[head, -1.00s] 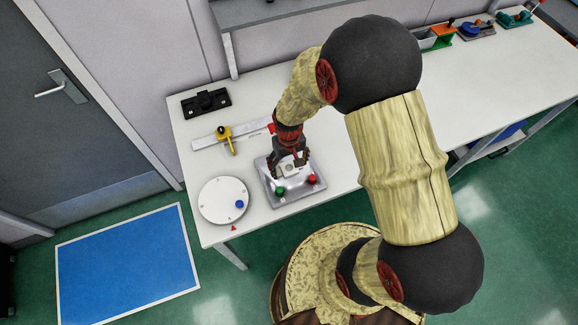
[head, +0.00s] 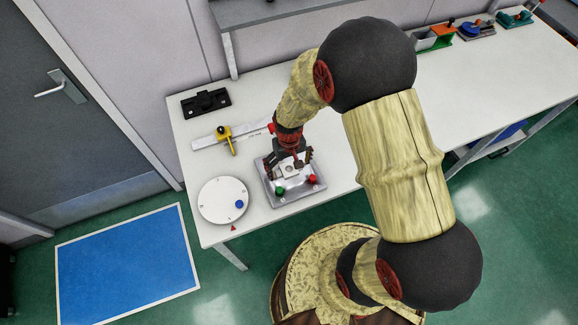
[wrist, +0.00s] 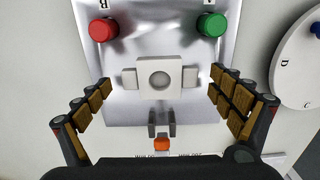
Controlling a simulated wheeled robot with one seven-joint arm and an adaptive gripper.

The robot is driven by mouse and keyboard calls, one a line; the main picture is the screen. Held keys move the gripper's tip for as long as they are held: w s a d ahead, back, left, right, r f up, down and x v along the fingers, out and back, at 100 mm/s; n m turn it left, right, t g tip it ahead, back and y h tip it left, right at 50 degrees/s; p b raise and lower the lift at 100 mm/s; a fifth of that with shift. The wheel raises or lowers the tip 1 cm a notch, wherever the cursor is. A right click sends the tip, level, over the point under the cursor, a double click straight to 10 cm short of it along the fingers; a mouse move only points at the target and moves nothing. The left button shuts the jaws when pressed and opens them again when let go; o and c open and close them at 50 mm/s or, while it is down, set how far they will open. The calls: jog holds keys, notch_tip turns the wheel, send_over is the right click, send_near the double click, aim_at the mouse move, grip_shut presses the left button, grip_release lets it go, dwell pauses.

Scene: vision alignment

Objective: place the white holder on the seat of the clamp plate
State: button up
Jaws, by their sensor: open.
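The white holder (wrist: 160,76), a block with a round hole and a tab on each side, lies on the middle of the silver clamp plate (wrist: 125,110). The plate also shows in the head view (head: 287,197), with the holder (head: 289,170) under my gripper. My gripper (wrist: 163,97) is open, with one finger on each side of the holder and a gap to both tabs. In the head view my gripper (head: 290,164) is over the plate. The seat is hidden under the holder. A dark fork with an orange tip (wrist: 161,143) is beside the holder.
The plate carries a red knob (head: 312,179) and a green knob (head: 279,191). A round white dial (head: 222,203) stands left of it. A ruler with a yellow slider (head: 224,133) and a black block (head: 206,102) lie behind.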

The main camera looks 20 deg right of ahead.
notch_tip(320, 180, up, 12)
jog(key=p, duration=0.1)
notch_tip(320, 180, up, 13)
jog(key=t, duration=0.2)
send_over(289, 170)
jog(key=s, duration=0.2)
jog(key=s+r+t, duration=0.3)
jog(key=s+r, duration=0.9)
jog(key=r, duration=0.1)
jog(key=shift+r+t, duration=0.3)
jog(key=shift+r, duration=0.1)
notch_tip(289, 170, down, 11)
jog(key=b, duration=1)
jog(key=shift+b, duration=0.3)
